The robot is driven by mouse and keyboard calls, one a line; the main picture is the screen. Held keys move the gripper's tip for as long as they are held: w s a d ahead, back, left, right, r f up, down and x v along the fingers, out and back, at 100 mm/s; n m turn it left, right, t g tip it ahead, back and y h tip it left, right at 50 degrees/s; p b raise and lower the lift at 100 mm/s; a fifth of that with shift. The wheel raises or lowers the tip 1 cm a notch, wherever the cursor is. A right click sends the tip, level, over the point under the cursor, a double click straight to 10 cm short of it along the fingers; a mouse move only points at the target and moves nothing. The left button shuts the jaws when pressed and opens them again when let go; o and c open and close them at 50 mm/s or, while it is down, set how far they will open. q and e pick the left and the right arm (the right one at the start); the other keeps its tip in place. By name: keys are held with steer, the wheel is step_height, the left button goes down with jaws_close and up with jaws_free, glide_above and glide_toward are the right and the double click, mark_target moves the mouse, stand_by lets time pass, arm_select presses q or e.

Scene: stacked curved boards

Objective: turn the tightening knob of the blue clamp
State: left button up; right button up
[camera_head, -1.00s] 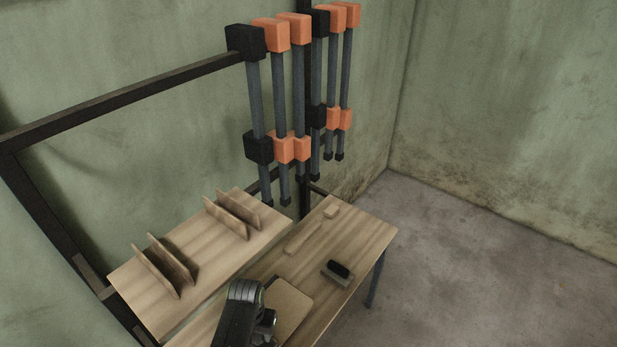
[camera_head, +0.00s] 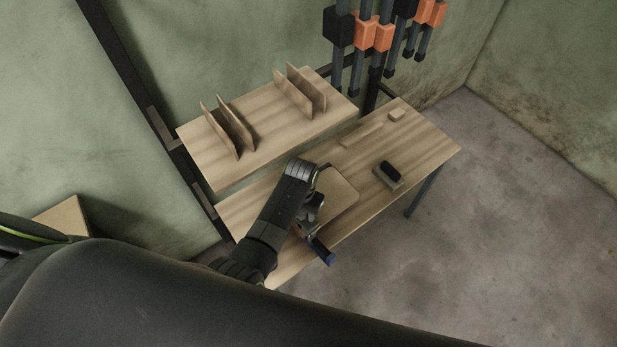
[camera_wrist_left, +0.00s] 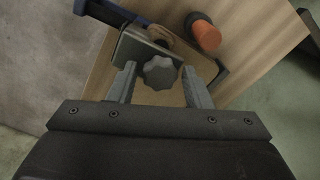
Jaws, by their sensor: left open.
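The blue clamp (camera_head: 322,252) shows in the head view as a dark bar with a blue end at the workbench's front edge, beside curved boards (camera_head: 338,195); my left arm hides much of it. In the left wrist view its blue part (camera_wrist_left: 118,10) is at the top left. The dark grey lobed tightening knob (camera_wrist_left: 160,72) is in the middle. My left gripper (camera_wrist_left: 160,80) is open, with one finger on each side of the knob; I cannot tell whether they touch it. It also shows in the head view (camera_head: 312,212), low over the boards. My right gripper is not in view.
The workbench (camera_head: 430,150) holds a brush-like block (camera_head: 389,175) and small wood pieces (camera_head: 362,135). A shelf (camera_head: 265,125) with upright dividers stands behind. Black and orange clamps (camera_head: 372,35) hang at the back. An orange-ended cylinder (camera_wrist_left: 205,37) is near the knob. Floor on the right is clear.

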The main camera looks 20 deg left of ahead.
arm_select(q)
steer(key=c, duration=0.7)
steer(key=shift+r+n+p, duration=0.1)
steer(key=shift+n+p, duration=0.4)
steer(key=shift+n, duration=1.2)
steer(key=shift+p, duration=0.3)
steer(key=shift+n, duration=1.7)
